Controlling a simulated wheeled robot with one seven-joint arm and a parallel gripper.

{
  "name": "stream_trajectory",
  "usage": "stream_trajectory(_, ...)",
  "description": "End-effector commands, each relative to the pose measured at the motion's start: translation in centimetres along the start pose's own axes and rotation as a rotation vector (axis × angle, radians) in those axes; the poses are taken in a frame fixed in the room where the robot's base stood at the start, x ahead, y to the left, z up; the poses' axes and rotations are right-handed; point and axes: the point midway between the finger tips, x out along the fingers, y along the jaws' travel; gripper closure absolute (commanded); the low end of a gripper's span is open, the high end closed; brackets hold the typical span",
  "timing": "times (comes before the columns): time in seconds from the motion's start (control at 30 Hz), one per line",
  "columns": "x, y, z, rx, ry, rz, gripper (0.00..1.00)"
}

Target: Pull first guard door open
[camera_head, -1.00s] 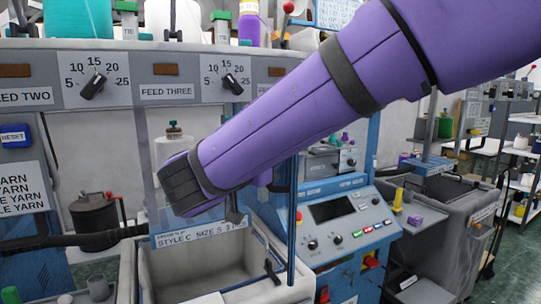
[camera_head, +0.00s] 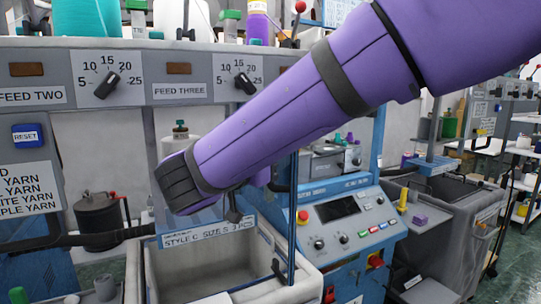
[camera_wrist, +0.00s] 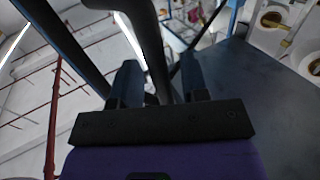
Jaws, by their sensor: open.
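A clear guard panel with blue edging (camera_head: 208,236) stands in front of the machine below the FEED THREE dial, above an open grey bin. I take it to be the first guard door. A thin dark blue upright (camera_head: 293,215) runs at its right side, and my purple arm hides much of it. In the head view my gripper is hidden behind my arm. In the wrist view my gripper (camera_wrist: 160,84) is open, its two dark fingers apart. A dark curved bar (camera_wrist: 150,38) passes between or just beyond them; I cannot tell whether they touch it.
A blue control console (camera_head: 348,225) with buttons and a screen stands right of the bin. A grey cart (camera_head: 455,225) is farther right, with open green floor beyond. A dark canister (camera_head: 99,220) stands at left. Yarn cones (camera_head: 85,18) line the top.

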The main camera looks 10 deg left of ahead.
Motion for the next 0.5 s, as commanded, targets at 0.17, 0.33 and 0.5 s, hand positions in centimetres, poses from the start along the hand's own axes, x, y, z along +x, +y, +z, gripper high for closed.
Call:
stream_trajectory(0.17, -1.0, -0.1, 0.0, 0.001, -0.001, -0.002, 0.59)
stream_trajectory(0.33, -3.8, -0.1, 0.0, 0.000, 0.000, -0.003, 0.59)
stream_trajectory(0.5, -7.1, -0.1, 0.1, 0.000, -0.001, -0.004, 0.59)
